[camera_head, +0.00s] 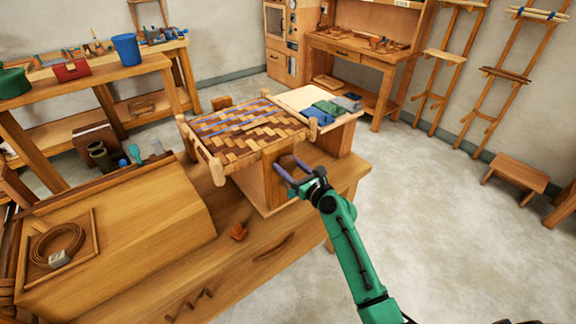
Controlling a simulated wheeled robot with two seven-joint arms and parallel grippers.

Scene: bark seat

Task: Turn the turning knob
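My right gripper (293,168) is at the near right side of the woven bark seat (245,124), its two purple fingers spread apart against the wooden side. The green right arm reaches up to it from the lower right. I cannot clearly make out the turning knob; any knob between or behind the fingers is too small or hidden to tell. The seat has a brown and tan herringbone weave with a blue-purple strip, and light wooden posts at its corners. It stands on the wooden workbench (272,243). My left gripper is not in view.
A board with coiled cord (57,244) lies at left. Folded cloths (326,109) lie on a pale board beside the seat. A blue bucket (127,49) stands on the back-left shelf.

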